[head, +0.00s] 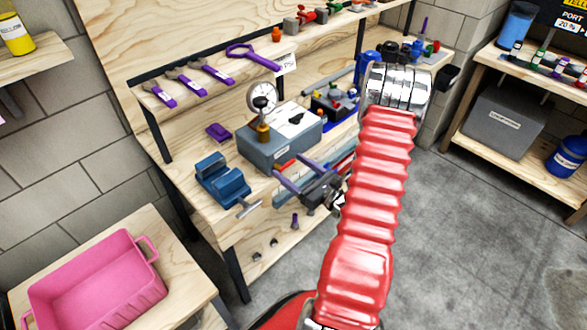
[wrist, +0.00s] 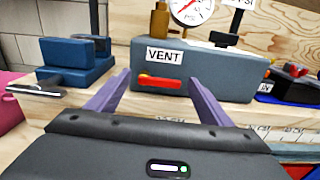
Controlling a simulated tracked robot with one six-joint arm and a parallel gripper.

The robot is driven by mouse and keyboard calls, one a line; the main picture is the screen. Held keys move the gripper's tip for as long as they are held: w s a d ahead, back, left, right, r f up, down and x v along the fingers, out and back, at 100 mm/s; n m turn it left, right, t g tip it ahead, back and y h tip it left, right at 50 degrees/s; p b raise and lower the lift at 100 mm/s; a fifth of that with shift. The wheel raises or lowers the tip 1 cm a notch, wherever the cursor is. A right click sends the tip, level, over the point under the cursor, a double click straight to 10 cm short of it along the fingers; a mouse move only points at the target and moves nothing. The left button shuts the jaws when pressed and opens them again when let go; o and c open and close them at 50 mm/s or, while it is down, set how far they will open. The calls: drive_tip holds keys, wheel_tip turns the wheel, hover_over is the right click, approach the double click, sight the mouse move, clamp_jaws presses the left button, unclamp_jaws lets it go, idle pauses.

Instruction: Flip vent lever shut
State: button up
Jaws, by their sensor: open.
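The vent lever (wrist: 160,82) is a red bar lying about level on the front of a grey box (wrist: 220,65), just under a white label reading VENT (wrist: 164,55). In the head view the red lever (head: 285,166) shows low on the front of the grey box (head: 283,142). My gripper (wrist: 159,79) is open, with its purple fingers apart on the left and right of the lever. Nothing is held between them. In the head view my gripper (head: 288,162) points at the box front; whether a finger touches the lever I cannot tell.
A pressure gauge (head: 263,97) and a brass fitting stand on the box. A blue vise (head: 222,180) sits to the left on the wooden bench. Purple-handled tools (head: 212,72) lie on the shelf above. A pink bin (head: 95,285) is at lower left. The floor at right is clear.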

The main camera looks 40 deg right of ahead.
drive_tip(key=shift+s, duration=0.15)
drive_tip(key=s, duration=1.3)
drive_tip(key=shift+s+d, duration=0.2)
drive_tip(key=shift+s, duration=0.05)
idle(0.5)
